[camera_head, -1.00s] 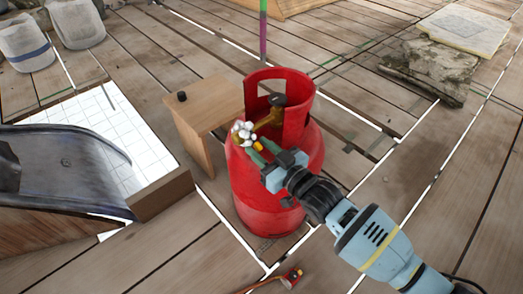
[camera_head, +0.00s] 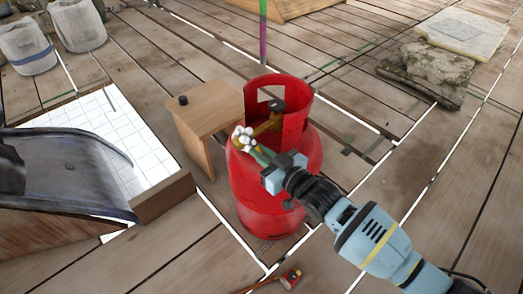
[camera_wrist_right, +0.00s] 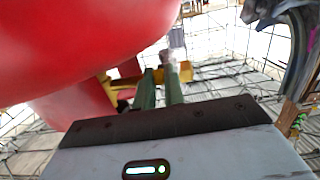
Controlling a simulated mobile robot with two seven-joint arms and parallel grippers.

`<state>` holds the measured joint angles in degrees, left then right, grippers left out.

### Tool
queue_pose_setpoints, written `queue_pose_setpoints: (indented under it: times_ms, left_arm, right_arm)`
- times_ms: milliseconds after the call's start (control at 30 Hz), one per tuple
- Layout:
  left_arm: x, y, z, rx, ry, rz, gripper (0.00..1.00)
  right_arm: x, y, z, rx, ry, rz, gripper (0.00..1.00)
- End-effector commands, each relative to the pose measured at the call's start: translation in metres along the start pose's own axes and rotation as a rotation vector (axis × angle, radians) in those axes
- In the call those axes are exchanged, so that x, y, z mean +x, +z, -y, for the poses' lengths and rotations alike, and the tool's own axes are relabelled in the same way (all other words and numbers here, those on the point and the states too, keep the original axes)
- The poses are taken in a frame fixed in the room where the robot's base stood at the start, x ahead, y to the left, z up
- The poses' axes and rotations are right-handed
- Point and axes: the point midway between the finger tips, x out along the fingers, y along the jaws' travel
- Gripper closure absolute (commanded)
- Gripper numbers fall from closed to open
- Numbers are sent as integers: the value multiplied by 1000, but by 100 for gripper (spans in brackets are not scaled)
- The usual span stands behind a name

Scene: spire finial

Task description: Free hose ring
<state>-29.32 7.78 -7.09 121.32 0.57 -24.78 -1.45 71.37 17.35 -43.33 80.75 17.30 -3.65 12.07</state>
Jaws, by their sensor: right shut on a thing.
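A red gas cylinder (camera_head: 270,200) stands upright with a cut-out collar around its top. A brass valve (camera_head: 268,126) sticks out to the left inside the collar. At its end is a silver, lobed piece (camera_head: 243,138), which I take for the hose ring. My right gripper (camera_head: 258,153) reaches in from the lower right and is shut at this silver piece. In the right wrist view the two green fingers (camera_wrist_right: 160,88) reach toward the brass and silver parts, beside the red cylinder (camera_wrist_right: 90,45). The exact contact is too small to see. My left gripper is out of view.
A small wooden table (camera_head: 205,105) with a black knob stands left of the cylinder. A red-ended tool or fitting (camera_head: 290,279) lies on the planks in front. A dark chute (camera_head: 60,165) is at left, a stone block (camera_head: 425,72) at upper right.

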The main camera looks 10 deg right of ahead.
Motion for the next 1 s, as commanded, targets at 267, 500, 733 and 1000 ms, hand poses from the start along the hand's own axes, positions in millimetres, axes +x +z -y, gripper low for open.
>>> queue_pose_setpoints:
  times_ms: [267, 500, 733, 1000]
  left_arm:
    - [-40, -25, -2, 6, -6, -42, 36]
    - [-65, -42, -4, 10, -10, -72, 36]
    - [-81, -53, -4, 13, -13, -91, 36]
    - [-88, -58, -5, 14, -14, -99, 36]
  right_arm:
    - [-4, -17, -1, -6, 2, 158, 100]
    - [-5, -24, -1, -5, 2, 309, 100]
    - [-5, -29, -1, -3, 2, 443, 100]
    - [-5, -30, 0, -1, 1, 530, 100]
